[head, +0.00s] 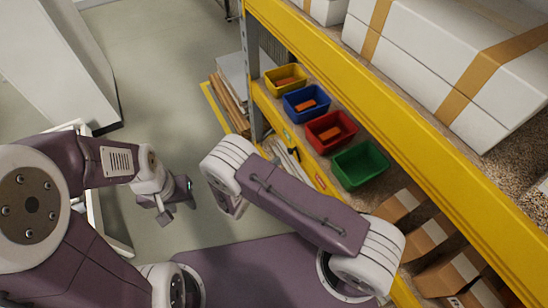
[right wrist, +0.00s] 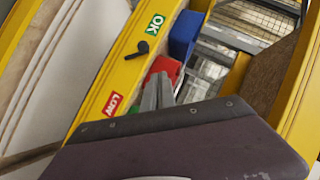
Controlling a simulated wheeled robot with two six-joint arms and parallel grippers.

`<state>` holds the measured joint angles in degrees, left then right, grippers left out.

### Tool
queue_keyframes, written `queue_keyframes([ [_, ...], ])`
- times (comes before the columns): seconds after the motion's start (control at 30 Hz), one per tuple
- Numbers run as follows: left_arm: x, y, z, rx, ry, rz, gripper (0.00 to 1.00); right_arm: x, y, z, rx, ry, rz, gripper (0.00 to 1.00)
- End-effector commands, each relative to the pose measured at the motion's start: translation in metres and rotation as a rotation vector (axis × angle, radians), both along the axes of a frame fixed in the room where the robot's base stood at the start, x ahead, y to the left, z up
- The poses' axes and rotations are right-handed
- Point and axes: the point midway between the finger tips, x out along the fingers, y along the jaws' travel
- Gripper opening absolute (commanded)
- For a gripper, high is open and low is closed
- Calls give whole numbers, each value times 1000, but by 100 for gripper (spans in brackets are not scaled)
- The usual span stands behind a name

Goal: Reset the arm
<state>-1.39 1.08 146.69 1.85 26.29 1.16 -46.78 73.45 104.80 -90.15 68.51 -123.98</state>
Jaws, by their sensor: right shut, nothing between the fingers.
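In the head view my left gripper (head: 170,208) hangs over the bare floor at the left, small and dark, with no object seen in it. Whether its fingers are apart is too small to tell. My right arm is bent in front of the yellow shelf, and its own upper link hides its gripper in the head view. In the right wrist view the grey fingers of my right gripper (right wrist: 158,92) show past the dark edge of my arm. They are together and empty, in front of the shelf's yellow edge and the bins.
A yellow bin (head: 286,78), blue bin (head: 292,104), red bin (head: 318,136) and green bin (head: 349,176) stand in a row on the shelf. Orange pieces show in several bins. White boxes (head: 455,50) lie above. The yellow edge carries an OK label (right wrist: 155,22) and a LOW label (right wrist: 113,104).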

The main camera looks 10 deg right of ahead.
Motion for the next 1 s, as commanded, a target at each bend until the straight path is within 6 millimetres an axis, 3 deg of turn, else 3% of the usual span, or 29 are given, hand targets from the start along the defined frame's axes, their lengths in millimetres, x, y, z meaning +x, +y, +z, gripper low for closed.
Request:
queue_keyframes([
  [0.63, 0, 0, 3, 0, 0, 0, 38, -3, -1, 3, 0, 0, -4, 0],
  [0.73, 0, 0, 3, 0, 0, 0, 38, 3, -13, 7, 9, -9, -42, 0],
  [0.83, 0, 0, 4, 0, 0, 0, 38, 31, -35, 48, 85, -93, -144, 0],
  [0.9, 0, 0, 4, 0, 0, 0, 38, 42, -70, 92, 145, -167, -271, 0],
  [0.97, 0, 0, 4, 0, 0, 0, 38, 31, -112, 126, 216, -222, -442, 0],
  [1.0, 0, 0, 3, 0, 0, 0, 38, 15, -138, 143, 293, -273, -582, 0],
])
